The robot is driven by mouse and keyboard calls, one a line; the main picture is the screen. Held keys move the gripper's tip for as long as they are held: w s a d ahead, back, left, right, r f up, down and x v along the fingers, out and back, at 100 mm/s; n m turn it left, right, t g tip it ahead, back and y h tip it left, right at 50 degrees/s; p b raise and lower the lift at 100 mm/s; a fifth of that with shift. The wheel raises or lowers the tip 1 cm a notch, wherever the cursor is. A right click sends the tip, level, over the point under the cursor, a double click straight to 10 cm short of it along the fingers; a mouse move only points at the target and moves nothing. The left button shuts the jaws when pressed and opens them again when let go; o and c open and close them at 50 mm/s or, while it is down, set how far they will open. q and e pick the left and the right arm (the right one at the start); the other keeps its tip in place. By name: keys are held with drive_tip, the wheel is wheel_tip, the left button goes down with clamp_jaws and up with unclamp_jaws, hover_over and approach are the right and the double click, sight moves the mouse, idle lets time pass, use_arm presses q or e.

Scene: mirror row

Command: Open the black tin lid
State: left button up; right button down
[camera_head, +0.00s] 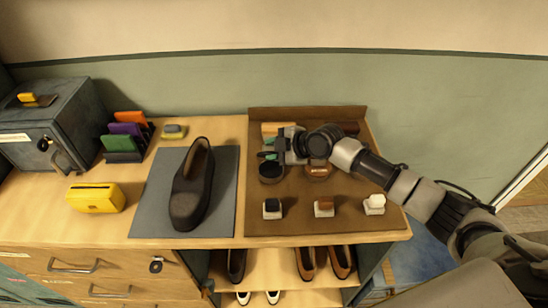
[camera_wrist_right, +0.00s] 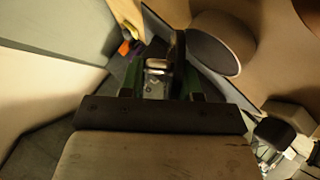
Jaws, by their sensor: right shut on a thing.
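The black tin (camera_head: 270,172) stands on the brown mat, at the left of the row of tins. Its round dark top also shows in the right wrist view (camera_wrist_right: 216,45). My right gripper (camera_head: 281,149) reaches in from the right and is just behind and above the tin. It is shut on the black tin lid, a thin dark disc seen nearly edge-on between the fingers in the right wrist view (camera_wrist_right: 179,60). The lid looks tilted up; whether it still touches the tin I cannot tell. My left gripper is not in view.
A brown tin (camera_head: 318,172) stands right of the black tin, partly under my right arm. Several small brushes, such as the black one (camera_head: 272,209), stand in front on the mat (camera_head: 295,228). A dark shoe (camera_head: 190,190) lies on a grey mat to the left.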

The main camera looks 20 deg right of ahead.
drive_tip(key=shift+w+d+r+m+g+b, duration=0.15)
drive_tip(key=shift+w+m+g+b, duration=0.2)
drive_tip(key=shift+w+g+b, duration=0.15)
drive_tip(key=shift+w+d+r+m+g+b, duration=0.1)
drive_tip(key=shift+w+m+g+b, duration=0.3)
drive_tip(key=shift+g, duration=0.1)
drive_tip(key=shift+w+d+m+g+y+b, duration=0.15)
drive_tip(key=shift+w+m+g+y+b, duration=0.1)
drive_tip(key=shift+w+m+g+b, duration=0.4)
drive_tip(key=shift+w+d+m+g+y+b, duration=0.15)
drive_tip(key=shift+w+m+g+y+b, duration=0.15)
drive_tip(key=shift+g, duration=0.65)
drive_tip(key=c, duration=1.1)
unclamp_jaws()
drive_tip(key=shift+o, duration=0.9)
drive_tip(key=shift+f, duration=0.2)
drive_tip(key=b+v, duration=0.2)
drive_tip(key=v, duration=0.9)
drive_tip(key=shift+w, duration=0.15)
